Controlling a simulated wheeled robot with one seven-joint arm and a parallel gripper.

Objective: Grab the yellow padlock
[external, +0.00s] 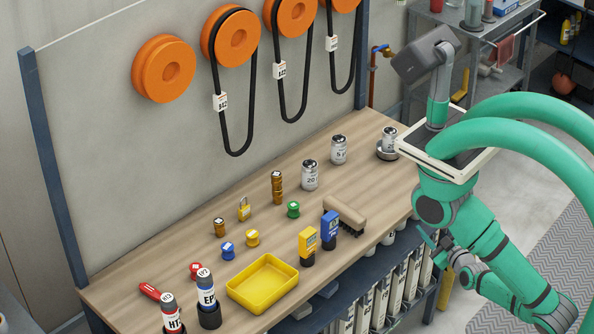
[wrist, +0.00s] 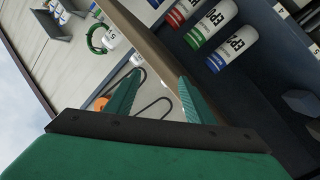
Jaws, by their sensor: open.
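The yellow padlock (external: 244,209) stands on the wooden workbench (external: 140,249) in the external view, left of the middle and toward the wall. It is not visible in the wrist view. My gripper (wrist: 158,80) is open and empty in the wrist view, its two green fingers apart. In the external view my green arm is at the right, beyond the bench's right end, well away from the padlock. The gripper's fingers are hard to make out there.
A yellow tray (external: 236,296), marker-like bottles (external: 207,299) and a brush (external: 345,215) lie nearer the front. Belts (external: 216,126) hang behind.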

